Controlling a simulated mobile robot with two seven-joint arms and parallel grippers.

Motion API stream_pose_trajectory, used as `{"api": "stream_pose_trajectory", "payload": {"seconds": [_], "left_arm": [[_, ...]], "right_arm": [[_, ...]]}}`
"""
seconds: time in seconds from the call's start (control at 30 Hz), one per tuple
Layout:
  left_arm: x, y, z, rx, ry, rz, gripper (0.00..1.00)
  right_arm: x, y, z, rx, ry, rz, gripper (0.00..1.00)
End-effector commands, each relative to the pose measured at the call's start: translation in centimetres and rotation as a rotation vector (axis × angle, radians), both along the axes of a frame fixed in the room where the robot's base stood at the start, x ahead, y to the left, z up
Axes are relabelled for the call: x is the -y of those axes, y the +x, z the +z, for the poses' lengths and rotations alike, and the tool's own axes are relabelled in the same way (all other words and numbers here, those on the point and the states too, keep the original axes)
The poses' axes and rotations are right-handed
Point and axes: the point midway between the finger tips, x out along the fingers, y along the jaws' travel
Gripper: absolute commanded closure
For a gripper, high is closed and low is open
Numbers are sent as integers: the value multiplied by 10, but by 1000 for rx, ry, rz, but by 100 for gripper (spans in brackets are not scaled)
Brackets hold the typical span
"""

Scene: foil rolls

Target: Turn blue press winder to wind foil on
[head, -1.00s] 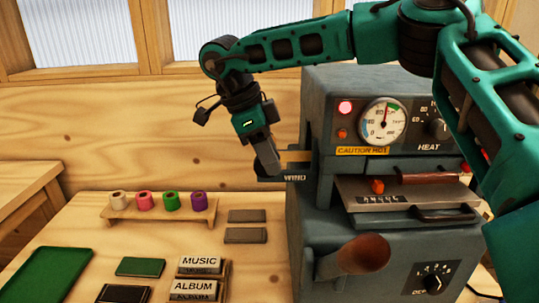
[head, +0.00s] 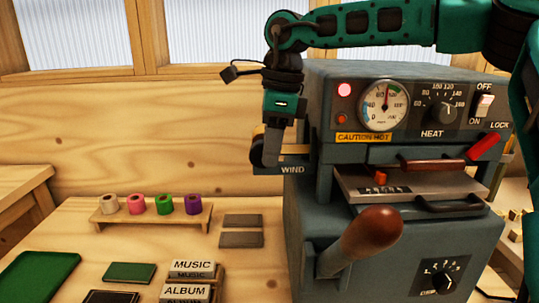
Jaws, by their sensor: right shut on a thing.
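The blue-grey press (head: 320,225) stands at the right of the bench. A dark bracket marked WIND (head: 292,170) juts from its left side. My right gripper (head: 265,158) is at this bracket, pointing down, shut on the winder there. The gripper's fingers hide most of the winder. A bit of gold foil roll (head: 258,130) shows just behind the gripper. My right arm comes in from the upper right, above the press. My left gripper is not in view.
A wooden rack with several foil rolls (head: 164,205) stands on the bench to the left. Type blocks marked MUSIC (head: 193,265) and ALBUM (head: 186,290) lie in front. The press's brown-knobbed lever (head: 370,235) sticks out forward. A green tray (head: 40,275) is at the far left.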

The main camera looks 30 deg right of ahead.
Motion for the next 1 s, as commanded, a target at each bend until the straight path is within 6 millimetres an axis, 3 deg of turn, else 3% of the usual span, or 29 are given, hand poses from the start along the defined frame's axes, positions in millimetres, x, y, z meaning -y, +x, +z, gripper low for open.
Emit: {"api": "stream_pose_trajectory", "payload": {"seconds": [0.17,0.7,0.73,0.9,1.0], "left_arm": [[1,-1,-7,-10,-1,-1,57],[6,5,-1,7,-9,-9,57],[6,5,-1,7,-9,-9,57],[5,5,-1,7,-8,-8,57],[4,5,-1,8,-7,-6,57]], "right_arm": [[1,0,-1,34,51,0,100],[2,-1,-1,44,73,-1,100],[2,-1,-1,44,73,-1,67],[1,-1,-1,44,73,0,51],[1,-1,-1,44,73,0,49]]}}
